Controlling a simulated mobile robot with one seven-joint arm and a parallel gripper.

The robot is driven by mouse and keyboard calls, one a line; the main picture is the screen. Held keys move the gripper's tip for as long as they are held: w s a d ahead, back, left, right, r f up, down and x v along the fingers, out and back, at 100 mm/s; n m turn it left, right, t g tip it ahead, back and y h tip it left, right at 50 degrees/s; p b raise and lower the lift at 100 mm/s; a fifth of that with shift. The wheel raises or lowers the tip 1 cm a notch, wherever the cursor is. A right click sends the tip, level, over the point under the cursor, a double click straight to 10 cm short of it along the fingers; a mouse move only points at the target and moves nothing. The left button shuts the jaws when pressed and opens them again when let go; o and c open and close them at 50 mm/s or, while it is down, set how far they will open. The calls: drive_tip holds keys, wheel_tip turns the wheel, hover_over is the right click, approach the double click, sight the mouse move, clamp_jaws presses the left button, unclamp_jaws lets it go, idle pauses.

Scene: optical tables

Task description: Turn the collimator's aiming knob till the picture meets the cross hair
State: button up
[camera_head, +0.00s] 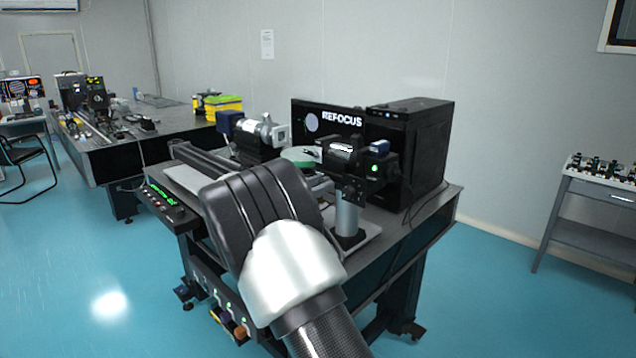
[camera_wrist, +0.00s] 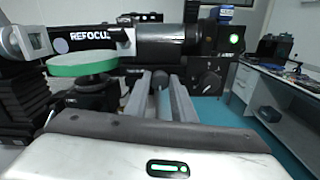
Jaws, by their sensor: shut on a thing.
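The collimator is a black tube (camera_wrist: 160,42) across the top of the wrist view, with a green light at its right end; it also shows in the head view (camera_head: 343,148). In the wrist view my gripper (camera_wrist: 161,84) has its two grey fingers just below the tube, on either side of a small dark rounded part, seemingly the aiming knob (camera_wrist: 158,78). It is shut on it; the exact contact is hard to see. In the head view my arm hides the gripper and knob. A black screen (camera_head: 340,118) reads "REFOCUS" beside a pale disc. I cannot make out a cross hair.
A green-rimmed round stage (camera_wrist: 82,66) stands left of the fingers. A silver post (camera_head: 348,218) is close to my arm. Another optical table (camera_head: 110,150) is at the left. Blue floor is open around.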

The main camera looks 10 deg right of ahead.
drive_tip(key=n+p, duration=0.1)
drive_tip(key=p, duration=0.2)
drive_tip(key=n+p, duration=0.2)
drive_tip(key=p, duration=0.1)
drive_tip(key=shift+r+n, duration=0.3)
drive_tip(key=shift+r, duration=0.05)
drive_tip(key=n+p, duration=0.2)
drive_tip(key=p, duration=0.2)
drive_tip(key=shift+a+f+n, duration=0.1)
drive_tip(key=shift+f+n, duration=0.05)
drive_tip(key=shift+n, duration=0.25)
drive_tip(key=shift+f+n+p, duration=0.2)
drive_tip(key=shift+n+p, duration=0.5)
drive_tip(key=shift+p, duration=0.1)
drive_tip(key=o, duration=1.1)
drive_tip(key=shift+c, duration=0.2)
drive_tip(key=b+v, duration=0.1)
drive_tip(key=v, duration=1.6)
drive_tip(key=shift+a, duration=0.15)
